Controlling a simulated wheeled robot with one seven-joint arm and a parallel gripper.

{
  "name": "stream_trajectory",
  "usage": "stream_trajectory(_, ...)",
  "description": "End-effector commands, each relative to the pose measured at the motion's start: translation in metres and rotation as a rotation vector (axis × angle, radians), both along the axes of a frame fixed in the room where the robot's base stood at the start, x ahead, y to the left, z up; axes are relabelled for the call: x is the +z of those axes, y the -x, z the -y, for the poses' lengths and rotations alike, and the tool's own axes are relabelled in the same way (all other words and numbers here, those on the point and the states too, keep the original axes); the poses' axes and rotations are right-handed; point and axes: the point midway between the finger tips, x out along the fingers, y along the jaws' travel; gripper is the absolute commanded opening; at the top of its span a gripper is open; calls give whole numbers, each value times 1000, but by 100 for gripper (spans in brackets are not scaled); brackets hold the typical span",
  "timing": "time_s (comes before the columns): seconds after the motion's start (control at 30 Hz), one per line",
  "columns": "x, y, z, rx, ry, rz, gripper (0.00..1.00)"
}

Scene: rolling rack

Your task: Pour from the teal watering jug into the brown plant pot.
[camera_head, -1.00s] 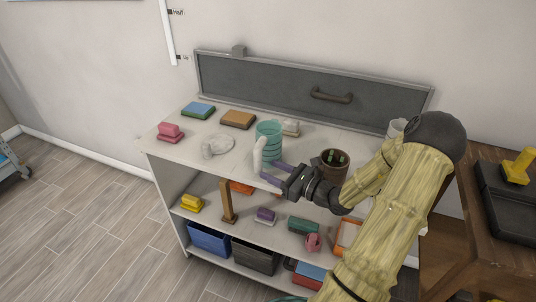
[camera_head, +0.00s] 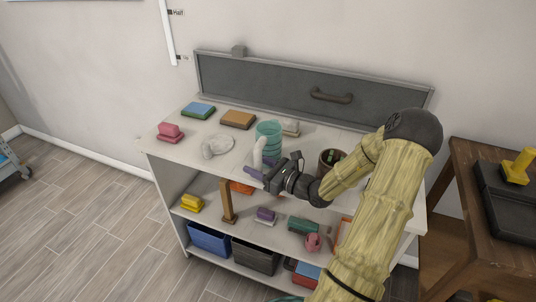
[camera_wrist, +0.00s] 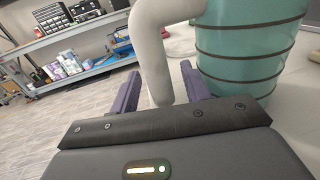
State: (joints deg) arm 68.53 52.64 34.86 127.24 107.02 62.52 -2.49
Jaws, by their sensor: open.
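The teal watering jug (camera_head: 269,133), ribbed with dark bands, stands upright on the rack's top shelf. Its white handle (camera_head: 259,152) faces my gripper. In the wrist view the jug (camera_wrist: 250,52) fills the upper right, and the handle (camera_wrist: 153,50) hangs down between the two purple fingers. My gripper (camera_head: 253,171) is open at the shelf's front edge, also seen in the wrist view (camera_wrist: 160,92), with one finger on each side of the handle's lower end. Whether either finger touches it I cannot tell. The brown plant pot (camera_head: 330,161) stands to the right, partly hidden by my arm.
A white curved object (camera_head: 217,146), a pink block (camera_head: 170,131), a blue-green block (camera_head: 198,110) and a brown block (camera_head: 238,119) lie left of the jug. A grey panel (camera_head: 300,89) closes the back. Lower shelves hold several blocks and bins. A wooden table (camera_head: 470,165) stands at right.

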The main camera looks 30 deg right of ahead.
Motion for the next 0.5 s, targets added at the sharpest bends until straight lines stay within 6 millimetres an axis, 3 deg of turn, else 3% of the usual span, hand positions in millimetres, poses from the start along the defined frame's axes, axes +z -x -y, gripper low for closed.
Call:
stream_trajectory(0.37,0,0,0,0,0,0,47)
stream_trajectory(0.5,0,0,0,1,0,0,19)
